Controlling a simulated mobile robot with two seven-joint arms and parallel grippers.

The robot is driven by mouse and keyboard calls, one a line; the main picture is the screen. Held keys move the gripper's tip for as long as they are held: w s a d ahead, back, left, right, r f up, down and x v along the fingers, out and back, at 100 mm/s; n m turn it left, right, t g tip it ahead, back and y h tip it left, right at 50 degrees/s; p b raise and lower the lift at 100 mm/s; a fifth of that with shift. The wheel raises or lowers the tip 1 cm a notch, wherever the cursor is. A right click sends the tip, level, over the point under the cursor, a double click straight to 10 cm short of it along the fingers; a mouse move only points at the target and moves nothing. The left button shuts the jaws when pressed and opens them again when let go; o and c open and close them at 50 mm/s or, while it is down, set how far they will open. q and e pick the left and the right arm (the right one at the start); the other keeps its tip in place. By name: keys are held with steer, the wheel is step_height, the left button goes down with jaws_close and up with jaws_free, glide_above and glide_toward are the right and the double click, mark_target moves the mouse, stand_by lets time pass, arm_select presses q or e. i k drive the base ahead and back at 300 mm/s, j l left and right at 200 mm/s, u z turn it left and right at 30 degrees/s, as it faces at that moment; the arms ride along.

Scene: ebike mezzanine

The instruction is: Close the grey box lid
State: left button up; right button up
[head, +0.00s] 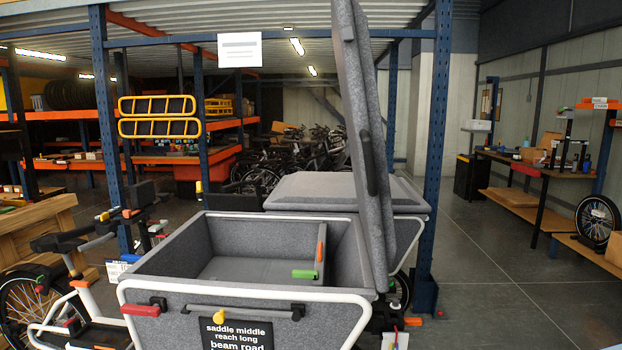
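The grey box (165,262) of a cargo bike stands open in front of me, with a white tube rim around it. Its grey lid (362,120) stands nearly upright at the box's right side, seen almost edge-on, its top cut off by the picture's upper edge. A dark elongated part (367,162) shows on the lid's face. Inside the box are a grey bench-like panel, a green piece (305,274) and an orange piece (320,252). Neither of my grippers is in the head view.
A second grey box with a closed lid (335,188) stands just behind. A blue post (435,150) rises close to the right of the open lid. A wooden crate (35,235) and bike parts crowd the left. Open floor (500,285) lies to the right.

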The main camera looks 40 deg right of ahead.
mark_target(351, 35)
steer(key=z, duration=1.7)
steer(key=i+l, duration=0.1)
steer(key=l, duration=0.2)
steer(key=i+l, duration=0.1)
steer(key=l, duration=0.45)
steer(key=i+l+u, duration=0.1)
steer(key=u, duration=0.2)
steer(key=l+u, duration=0.1)
steer(key=u, duration=0.9)
